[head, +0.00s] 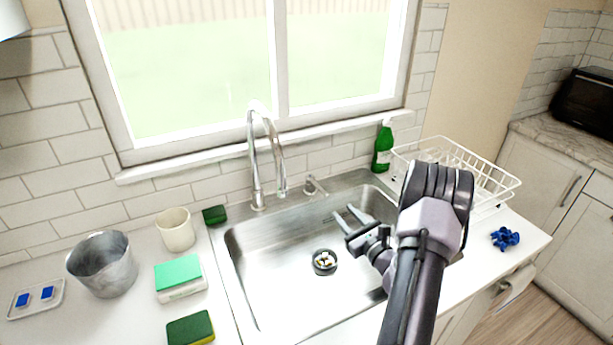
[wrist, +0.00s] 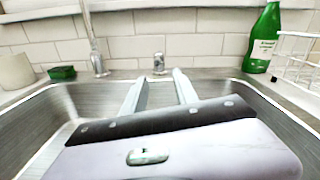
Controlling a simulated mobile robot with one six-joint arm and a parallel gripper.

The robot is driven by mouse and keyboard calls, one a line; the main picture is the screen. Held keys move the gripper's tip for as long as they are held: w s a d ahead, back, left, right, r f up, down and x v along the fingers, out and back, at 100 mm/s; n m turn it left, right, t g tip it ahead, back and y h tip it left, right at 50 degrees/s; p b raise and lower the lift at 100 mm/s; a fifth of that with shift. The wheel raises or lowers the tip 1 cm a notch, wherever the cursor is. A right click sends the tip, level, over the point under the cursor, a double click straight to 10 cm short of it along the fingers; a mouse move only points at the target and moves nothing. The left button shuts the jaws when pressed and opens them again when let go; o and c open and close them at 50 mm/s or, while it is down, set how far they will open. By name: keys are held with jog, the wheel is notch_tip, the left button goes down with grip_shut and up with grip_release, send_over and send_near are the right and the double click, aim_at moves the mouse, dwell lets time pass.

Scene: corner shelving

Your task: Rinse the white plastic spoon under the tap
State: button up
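I cannot make out a white plastic spoon in either view. My gripper (head: 346,214) is over the right part of the steel sink (head: 262,302). Its two fingers stand apart in the wrist view (wrist: 159,78), with nothing visible between them. The tall curved tap (head: 255,160) stands behind the sink, to the left of my gripper; no water shows from it. A small tap lever (head: 314,187) sits to its right, and in the wrist view the lever (wrist: 159,63) appears beyond the fingers. Small pale bits lie in the drain (head: 324,262).
A green bottle (head: 383,150) and a white dish rack (head: 505,182) stand back right. Left of the sink are a metal pot (head: 103,266), a cream cup (head: 175,230), a green-lidded box (head: 179,278) and a sponge (head: 190,329). A blue object (head: 505,239) lies right.

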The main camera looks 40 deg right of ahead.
jog(key=b, duration=0.3)
send_near(312, 179)
jog(key=x, duration=0.4)
jog(key=shift+w+d+f, duration=0.1)
jog(key=shift+w, duration=0.2)
jog(key=shift+w+d, duration=0.2)
jog(key=shift+w, duration=0.4)
jog(key=shift+c, duration=0.2)
grip_shut()
